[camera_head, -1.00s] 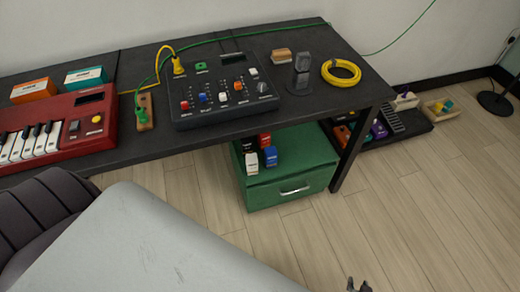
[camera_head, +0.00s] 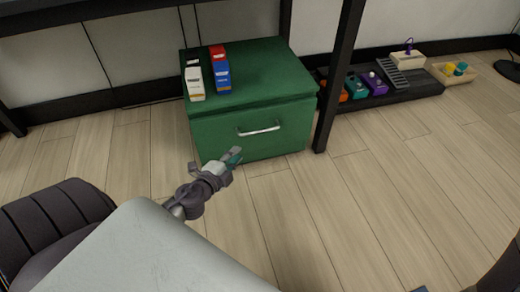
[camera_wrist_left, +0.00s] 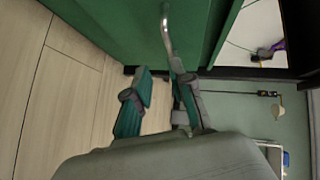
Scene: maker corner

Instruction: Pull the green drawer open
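The green drawer (camera_head: 285,145) is the front of a low green cabinet (camera_head: 265,75) and looks closed. Its silver bar handle (camera_head: 258,131) is on the front face. My left gripper (camera_head: 236,155) is in front of the drawer, a little below and left of the handle in the head view. In the left wrist view, its two fingers (camera_wrist_left: 166,86) are spread apart, and the handle (camera_wrist_left: 168,35) reaches down toward the gap between them. I cannot tell whether a finger touches the handle. The gripper holds nothing. My right gripper is not clearly in view.
A dark table leg (camera_head: 338,75) is close on the right. A dark pedal board (camera_head: 385,90) lies beyond it. The floor in front is clear.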

